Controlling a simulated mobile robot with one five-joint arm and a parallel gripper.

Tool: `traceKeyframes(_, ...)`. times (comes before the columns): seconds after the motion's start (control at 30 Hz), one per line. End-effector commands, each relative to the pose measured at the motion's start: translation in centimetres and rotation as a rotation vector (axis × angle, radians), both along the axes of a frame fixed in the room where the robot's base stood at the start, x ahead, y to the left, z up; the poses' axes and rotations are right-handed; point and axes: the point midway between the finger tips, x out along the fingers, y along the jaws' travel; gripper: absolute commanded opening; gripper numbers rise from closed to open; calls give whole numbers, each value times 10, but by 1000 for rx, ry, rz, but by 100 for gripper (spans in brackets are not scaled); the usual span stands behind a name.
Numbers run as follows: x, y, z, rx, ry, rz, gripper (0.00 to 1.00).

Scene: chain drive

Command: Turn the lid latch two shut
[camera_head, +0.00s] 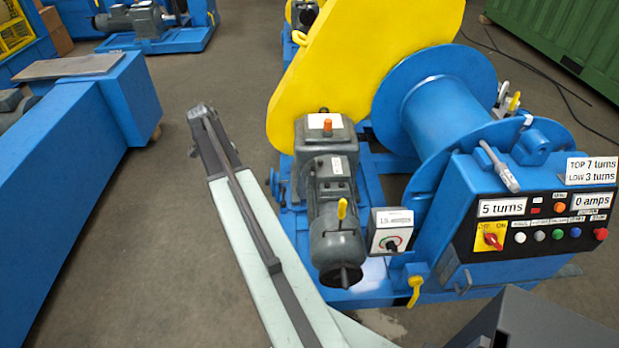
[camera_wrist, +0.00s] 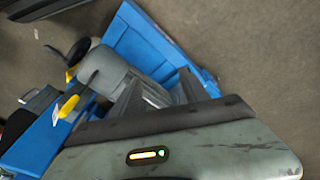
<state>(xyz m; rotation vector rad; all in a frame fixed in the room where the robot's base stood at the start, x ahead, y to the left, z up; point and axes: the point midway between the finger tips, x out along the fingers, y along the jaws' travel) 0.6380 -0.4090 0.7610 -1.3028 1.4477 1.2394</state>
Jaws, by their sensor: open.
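No part is clearly marked as lid latch two, and I cannot tell which one it is. The yellow chain guard (camera_head: 365,60) stands upright behind the grey gear motor (camera_head: 336,190). A yellow lever (camera_head: 342,208) is on the motor, and another yellow handle (camera_head: 415,290) hangs at the base's front. In the wrist view a yellow handle (camera_wrist: 69,104) shows beside the grey motor (camera_wrist: 105,72). My gripper (camera_wrist: 158,88) is open; its grey fingers are partly visible against the motor and blue base. It appears empty. In the head view my arm reaches up left of the motor.
A control panel (camera_head: 540,225) reads 5 turns and 0 amps. A small switch box (camera_head: 391,232) stands beside the motor. The blue drum (camera_head: 440,115) is at the right, a long blue beam (camera_head: 75,170) at the left. Bare floor (camera_head: 175,250) lies between beam and arm.

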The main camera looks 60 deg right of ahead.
Motion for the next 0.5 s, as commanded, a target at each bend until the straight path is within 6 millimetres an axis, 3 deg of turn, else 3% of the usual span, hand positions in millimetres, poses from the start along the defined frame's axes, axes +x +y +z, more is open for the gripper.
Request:
traceKeyframes(0.03, -7, -73, -30, -43, -5, -200, 53)
traceKeyframes(0.1, -34, -147, -42, -108, -16, -457, 53)
traceKeyframes(0.2, -73, -222, -52, -184, -27, -726, 53)
traceKeyframes(0.33, -104, -269, -56, -240, -37, -908, 53)
traceKeyframes(0.5, -113, -277, -54, -255, -41, -952, 53)
